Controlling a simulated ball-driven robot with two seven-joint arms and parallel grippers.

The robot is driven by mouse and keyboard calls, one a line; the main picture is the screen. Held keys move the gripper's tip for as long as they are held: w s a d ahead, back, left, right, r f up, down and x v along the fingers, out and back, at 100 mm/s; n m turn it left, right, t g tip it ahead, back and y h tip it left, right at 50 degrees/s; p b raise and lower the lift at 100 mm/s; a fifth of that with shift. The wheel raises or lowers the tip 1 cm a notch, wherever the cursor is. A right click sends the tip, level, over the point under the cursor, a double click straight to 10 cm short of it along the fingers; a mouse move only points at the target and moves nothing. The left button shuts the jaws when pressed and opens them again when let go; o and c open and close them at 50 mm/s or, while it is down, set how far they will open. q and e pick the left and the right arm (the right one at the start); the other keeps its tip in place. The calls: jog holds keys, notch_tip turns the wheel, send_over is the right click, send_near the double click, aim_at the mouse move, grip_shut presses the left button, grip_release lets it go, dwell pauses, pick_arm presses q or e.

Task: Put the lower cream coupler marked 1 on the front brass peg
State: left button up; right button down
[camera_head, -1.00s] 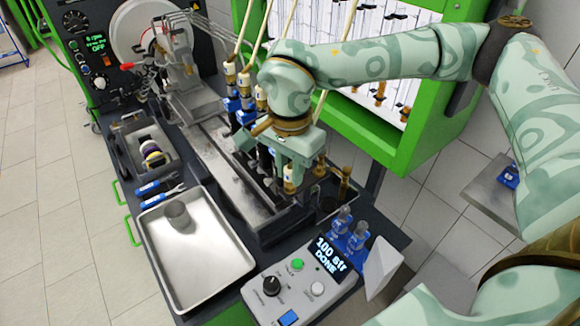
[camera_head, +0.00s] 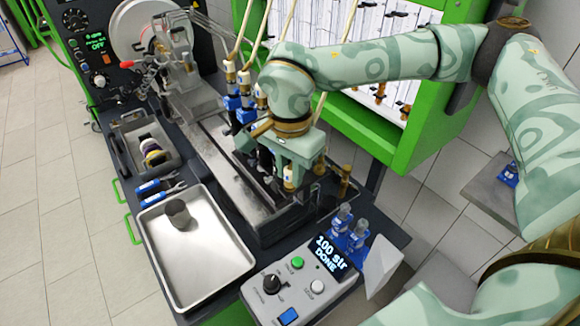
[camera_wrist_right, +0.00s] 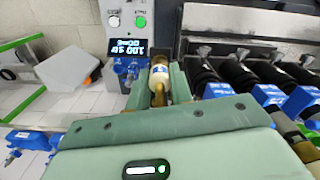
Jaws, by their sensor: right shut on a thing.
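My right gripper (camera_head: 289,174) points down over the right end of the bench. It is shut on a small cream coupler (camera_head: 290,179) with a dark mark too small to read. In the right wrist view the coupler (camera_wrist_right: 160,74) sits between the two pale green fingers (camera_wrist_right: 160,88), with brass showing at its near end. A brass peg (camera_head: 345,180) stands upright to the right of the gripper, apart from the coupler. Another brass piece (camera_head: 319,165) shows close beside the fingers, partly hidden. My left gripper is not in view.
A control box (camera_head: 300,283) reading "100 str DONE" and blue-based clear bottles (camera_head: 350,233) stand in front. A metal tray (camera_head: 225,270) holding a grey cup (camera_head: 178,214) lies to the left. Blue-and-cream hose fittings (camera_head: 231,88) stand behind the gripper. A green-framed panel (camera_head: 400,140) rises behind.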

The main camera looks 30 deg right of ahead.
aim_at(290, 165)
jog(key=shift+f, duration=0.2)
jog(key=c, duration=1.5)
grip_release()
notch_tip(290, 165, up, 11)
jog(key=p, duration=0.9)
jog(key=shift+r, duration=0.1)
jog(key=shift+s, duration=0.1)
